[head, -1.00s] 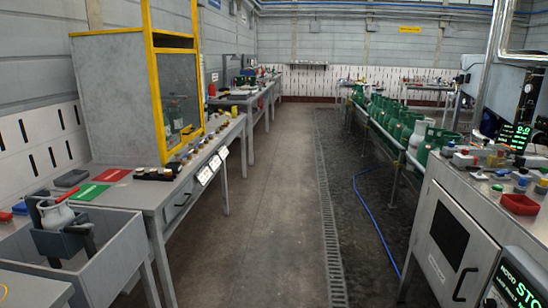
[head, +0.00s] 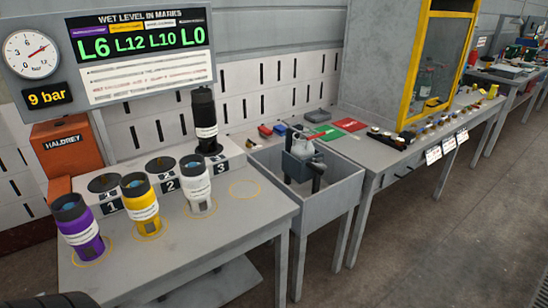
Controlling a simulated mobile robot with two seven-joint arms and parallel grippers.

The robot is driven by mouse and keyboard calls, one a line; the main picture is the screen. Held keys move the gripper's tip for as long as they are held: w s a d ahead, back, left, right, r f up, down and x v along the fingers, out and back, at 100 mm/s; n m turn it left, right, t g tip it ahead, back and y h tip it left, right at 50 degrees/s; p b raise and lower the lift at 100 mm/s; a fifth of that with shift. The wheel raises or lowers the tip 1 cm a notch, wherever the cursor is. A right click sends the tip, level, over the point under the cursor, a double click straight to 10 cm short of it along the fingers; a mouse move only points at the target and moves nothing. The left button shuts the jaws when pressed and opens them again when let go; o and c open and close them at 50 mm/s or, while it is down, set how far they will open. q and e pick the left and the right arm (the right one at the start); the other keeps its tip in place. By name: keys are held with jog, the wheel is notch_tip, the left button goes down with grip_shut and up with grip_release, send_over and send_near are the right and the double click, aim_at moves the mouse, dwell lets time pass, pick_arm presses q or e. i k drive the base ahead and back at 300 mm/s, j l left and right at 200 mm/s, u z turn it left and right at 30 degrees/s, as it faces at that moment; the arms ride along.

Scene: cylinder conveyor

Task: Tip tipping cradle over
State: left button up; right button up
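The tipping cradle (head: 299,167) is a dark grey holder on dark posts inside a grey open-topped trough (head: 338,198), right of centre in the head view. The near trough wall hides the foot of the cradle. Neither gripper can be made out in the head view.
A grey table (head: 230,235) left of the trough bears purple (head: 79,227), yellow (head: 141,204), white (head: 195,186) and black (head: 205,120) canisters. A long workbench (head: 372,180) with red and green mats adjoins the trough. A wet-level board (head: 144,52) stands behind. The right floor is clear.

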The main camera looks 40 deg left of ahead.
aim_at(303, 172)
jog(key=u, duration=1.1)
jog(key=i+l, duration=0.85)
jog(key=i, duration=0.25)
jog(key=u, duration=0.8)
